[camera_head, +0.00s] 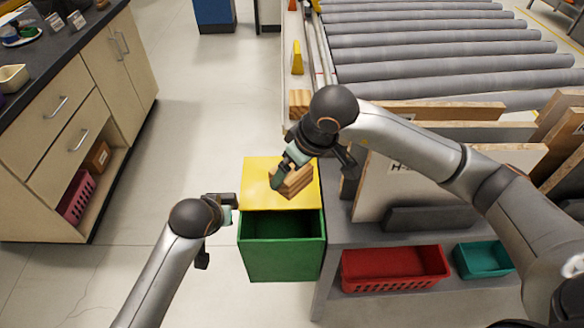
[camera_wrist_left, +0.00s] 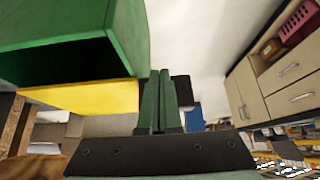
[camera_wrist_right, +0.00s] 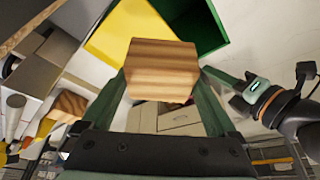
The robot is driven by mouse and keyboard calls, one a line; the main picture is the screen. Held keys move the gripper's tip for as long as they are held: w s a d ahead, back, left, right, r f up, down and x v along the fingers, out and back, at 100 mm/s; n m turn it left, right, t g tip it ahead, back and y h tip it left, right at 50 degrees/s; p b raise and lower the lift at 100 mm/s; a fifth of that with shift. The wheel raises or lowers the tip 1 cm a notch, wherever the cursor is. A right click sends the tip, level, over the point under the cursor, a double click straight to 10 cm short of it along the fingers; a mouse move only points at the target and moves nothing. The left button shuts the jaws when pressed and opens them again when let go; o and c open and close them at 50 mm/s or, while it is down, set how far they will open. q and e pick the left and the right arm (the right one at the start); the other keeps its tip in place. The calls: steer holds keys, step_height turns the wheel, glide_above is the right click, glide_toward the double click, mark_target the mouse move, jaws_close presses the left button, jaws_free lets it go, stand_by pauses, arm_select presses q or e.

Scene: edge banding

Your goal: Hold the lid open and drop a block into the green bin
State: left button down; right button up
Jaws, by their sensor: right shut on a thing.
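The green bin (camera_head: 281,262) stands on the floor, its dark inside showing at the front. Its yellow lid (camera_head: 255,180) is raised at the back of the opening; the exact angle is hard to tell. My left gripper (camera_head: 228,213) is at the bin's left side by the lid's front edge. In the left wrist view its fingers (camera_wrist_left: 157,100) are together, empty, beside the lid (camera_wrist_left: 90,97). My right gripper (camera_head: 287,176) is shut on a striped wooden block (camera_head: 296,183), held in front of the lid in the head view. The block (camera_wrist_right: 162,70) fills the right wrist view's jaws.
A grey bench (camera_head: 336,235) stands right of the bin, with boards on top and a red basket (camera_head: 395,268) and a teal basket (camera_head: 484,260) below. A roller conveyor (camera_head: 430,50) lies behind. Drawers (camera_head: 60,105) stand at left; the floor between is clear.

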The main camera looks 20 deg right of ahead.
arm_select(q)
steer(key=w+d, duration=0.1)
steer(key=w, duration=0.5)
steer(key=shift+d+r, duration=0.15)
steer(key=shift+d, duration=0.15)
steer(key=shift+w, duration=0.1)
stand_by(0.8)
arm_select(e)
steer(key=shift+f, duration=1.75)
steer(key=o, duration=1.1)
steer(key=shift+r, duration=6.05)
